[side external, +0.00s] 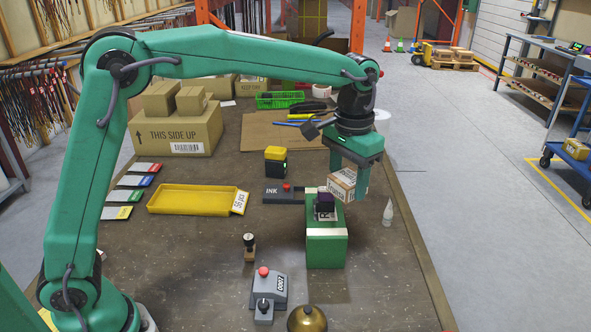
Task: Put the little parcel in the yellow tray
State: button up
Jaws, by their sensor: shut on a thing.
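My gripper (350,176) is shut on the little parcel (341,187), a small cardboard box with printing on its side. The parcel sits tilted in the picture between the two green fingers, just behind and above a green box (327,249). I cannot tell whether it touches anything below; its lower part is partly hidden. The yellow tray (195,211) lies flat on the table to the left of my gripper. It looks empty and has a white tag (240,202) at its right end.
Cartons (178,135) stand behind the tray.

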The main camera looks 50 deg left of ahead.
jog(key=s+a+n, duration=0.1)
jog(key=a+n, duration=0.5)
jog(key=a, duration=1.3)
jog(key=n, duration=0.5)
send_over(199, 203)
notch_tip(199, 203, down, 18)
jog(key=shift+w+f, duration=0.1)
jog(key=shift+f, duration=0.1)
jog(key=shift+f, duration=0.1)
jog(key=shift+f, duration=1.9)
jog(key=shift+f, duration=0.15)
